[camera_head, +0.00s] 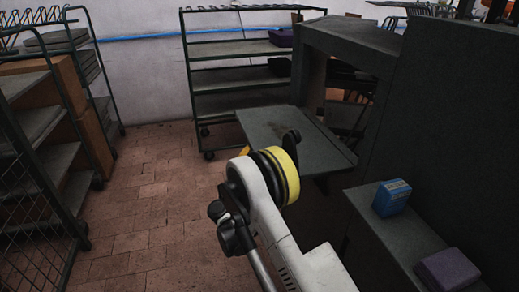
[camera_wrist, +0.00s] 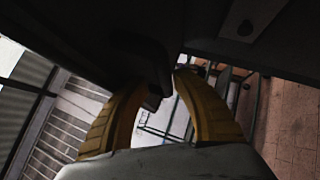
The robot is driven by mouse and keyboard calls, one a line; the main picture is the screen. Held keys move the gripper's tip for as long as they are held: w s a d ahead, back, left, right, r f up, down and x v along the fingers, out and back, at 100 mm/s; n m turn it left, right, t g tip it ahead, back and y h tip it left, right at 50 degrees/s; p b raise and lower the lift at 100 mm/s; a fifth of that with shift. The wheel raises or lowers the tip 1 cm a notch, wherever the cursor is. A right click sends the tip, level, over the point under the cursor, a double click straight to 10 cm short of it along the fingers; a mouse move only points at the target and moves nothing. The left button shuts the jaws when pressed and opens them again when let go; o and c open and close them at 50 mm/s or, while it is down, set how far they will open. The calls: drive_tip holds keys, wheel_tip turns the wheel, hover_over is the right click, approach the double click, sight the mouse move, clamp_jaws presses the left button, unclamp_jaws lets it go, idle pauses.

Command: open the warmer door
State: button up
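The warmer appears to be the dark grey box (camera_head: 352,40) at the right of the head view, with an open front. A flat grey panel (camera_head: 275,122), which looks like its door, sticks out nearly level from the front. My gripper is mostly hidden in the head view behind my wrist; a bit of yellow finger (camera_head: 243,149) shows at the panel's near left edge. In the wrist view, the two yellow fingers of my gripper (camera_wrist: 160,75) are apart at the tips. A dark bar-like part (camera_wrist: 150,62), perhaps the handle, lies at the tips; firm contact is not clear.
A blue box (camera_head: 391,198) and a purple block (camera_head: 447,269) lie on a dark counter (camera_head: 385,235) at right. A shelf rack (camera_head: 238,80) stands behind, and more racks (camera_head: 45,130) at left. The tiled floor (camera_head: 150,205) between is clear.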

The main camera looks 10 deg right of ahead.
drive_tip(key=v, duration=0.9)
drive_tip(key=shift+s, duration=0.4)
